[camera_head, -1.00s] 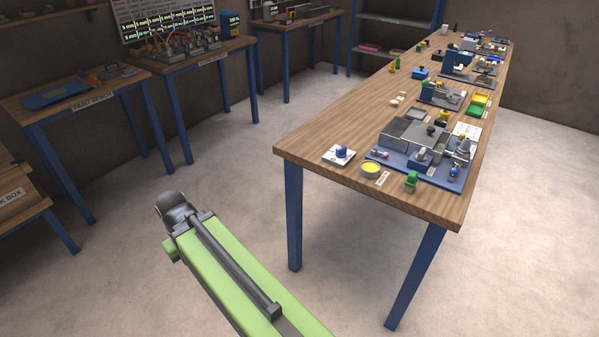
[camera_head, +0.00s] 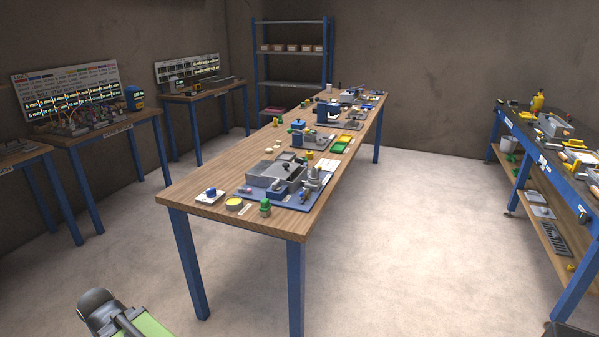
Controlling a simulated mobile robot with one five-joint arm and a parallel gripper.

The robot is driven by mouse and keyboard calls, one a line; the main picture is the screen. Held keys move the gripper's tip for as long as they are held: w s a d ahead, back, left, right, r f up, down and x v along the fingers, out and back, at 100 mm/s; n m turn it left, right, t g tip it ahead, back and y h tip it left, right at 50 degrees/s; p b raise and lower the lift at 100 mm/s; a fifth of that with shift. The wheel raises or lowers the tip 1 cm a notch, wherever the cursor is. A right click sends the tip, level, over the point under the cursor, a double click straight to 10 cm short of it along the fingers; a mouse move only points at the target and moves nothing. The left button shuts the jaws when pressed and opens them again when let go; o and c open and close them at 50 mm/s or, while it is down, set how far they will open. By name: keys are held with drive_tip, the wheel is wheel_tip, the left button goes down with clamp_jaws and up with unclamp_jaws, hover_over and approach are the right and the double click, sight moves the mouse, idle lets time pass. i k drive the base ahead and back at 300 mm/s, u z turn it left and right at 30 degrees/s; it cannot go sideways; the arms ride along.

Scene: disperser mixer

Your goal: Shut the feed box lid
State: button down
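A grey box (camera_head: 264,179) sits on a blue base plate (camera_head: 297,201) at the near end of the long wooden table. It may be the feed box, but no readable label confirms this. A small grey flat part stands behind it; I cannot tell whether it is a lid, or whether any lid is open. My arm's green link (camera_head: 151,325) and dark rounded joint (camera_head: 98,309) show at the bottom left, well short of the table. My gripper's fingers are not in view.
The long wooden table (camera_head: 180,191) has blue legs and carries several other small devices. A blue workbench (camera_head: 553,165) stands at the right, smaller benches at the left and a shelf (camera_head: 292,83) at the back. Pale floor between table and workbench is clear.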

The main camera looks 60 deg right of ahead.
sight(281, 170)
drive_tip(key=z, duration=0.6)
drive_tip(key=i, duration=1.6)
drive_tip(key=u, duration=0.25)
